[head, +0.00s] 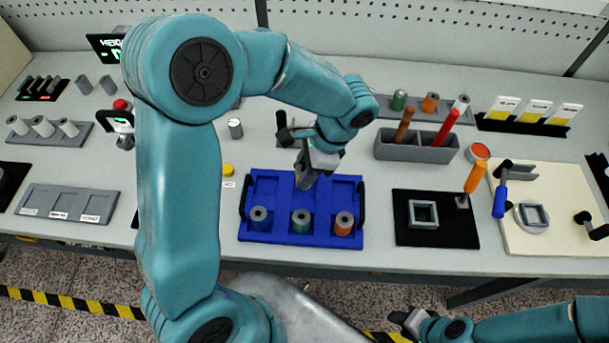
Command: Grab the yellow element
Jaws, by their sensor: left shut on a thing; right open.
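A small yellow round piece (228,170) sits on the table just left of the blue tray (352,240), with a white label below it. My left gripper (304,182) is above the back middle part of the tray, to the right of the yellow piece and apart from it. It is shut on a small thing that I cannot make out. Blue (259,216), green (301,220) and copper (344,222) spindles stand in the tray's front row. My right gripper (408,322) is open, low at the bottom of the view, away from the table.
A grey holder (414,152) with a brown and a red handle stands right of the tray. A black mat (455,238) with a grey square frame lies in front of it. Several white and yellow pieces (534,111) stand at the back right. My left arm hides part of the left table.

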